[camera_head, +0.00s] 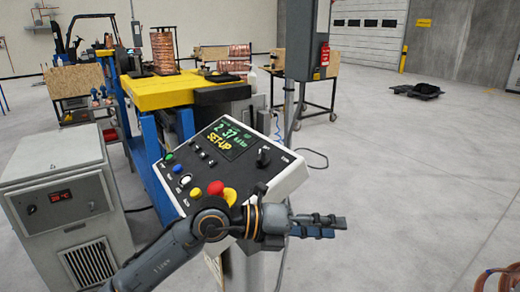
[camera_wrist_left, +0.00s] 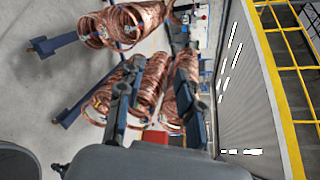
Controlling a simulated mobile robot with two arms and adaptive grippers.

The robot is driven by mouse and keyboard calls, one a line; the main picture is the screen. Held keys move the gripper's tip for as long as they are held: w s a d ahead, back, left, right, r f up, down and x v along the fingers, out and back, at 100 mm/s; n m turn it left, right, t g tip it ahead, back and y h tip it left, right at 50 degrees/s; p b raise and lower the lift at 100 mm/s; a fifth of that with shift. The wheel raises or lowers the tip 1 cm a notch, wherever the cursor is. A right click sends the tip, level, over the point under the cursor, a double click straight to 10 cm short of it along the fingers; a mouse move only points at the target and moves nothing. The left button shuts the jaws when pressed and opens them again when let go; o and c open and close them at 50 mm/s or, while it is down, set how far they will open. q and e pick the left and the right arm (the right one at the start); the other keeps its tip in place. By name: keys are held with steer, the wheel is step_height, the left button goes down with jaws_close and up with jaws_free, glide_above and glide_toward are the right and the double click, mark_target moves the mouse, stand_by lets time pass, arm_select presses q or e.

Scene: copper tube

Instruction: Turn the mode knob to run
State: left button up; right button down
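The control panel (camera_head: 270,182) is a tilted white-edged box with a black face. Its screen (camera_head: 230,139) shows "SET-UP" in yellow below green figures. A black knob (camera_head: 263,157) sits at the panel's upper right; its label is too small to read, so I cannot tell whether it is the mode knob. My left gripper (camera_head: 334,227) is in front of and to the right of the panel's lower right corner, apart from the knob, pointing right. In the left wrist view its two fingers (camera_wrist_left: 155,85) are spread and nothing is held. My right gripper is not shown.
The panel also carries a red mushroom button (camera_head: 215,187), a yellow piece beside it, and several small coloured buttons. A grey cabinet (camera_head: 62,210) stands at left, a yellow-topped bench (camera_head: 160,92) behind. Copper coils (camera_wrist_left: 120,25) show in the wrist view.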

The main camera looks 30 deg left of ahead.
arm_select(q)
steer(key=a+r+t+y, duration=0.1)
steer(key=a+r+y, duration=0.2)
steer(key=a+y, duration=0.45)
steer(key=n+t+y+p, duration=0.15)
steer(key=n+y, duration=0.25)
steer(key=y, duration=0.4)
glide_toward(259, 155)
steer(key=shift+t+h, duration=0.25)
steer(key=shift+t, duration=0.1)
steer(key=p+x, duration=0.1)
steer(key=x, duration=0.2)
steer(key=p+x, duration=0.2)
steer(key=x, duration=0.1)
steer(key=p+x, duration=0.1)
steer(key=x, duration=0.2)
steer(key=shift+w+a+f, duration=0.1)
steer(key=shift+a, duration=0.2)
steer(key=shift+w+a+f+p, duration=0.1)
steer(key=shift+w+f+p, duration=0.25)
steer(key=shift+w, duration=0.25)
jaws_close()
steer(key=shift+f, duration=0.15)
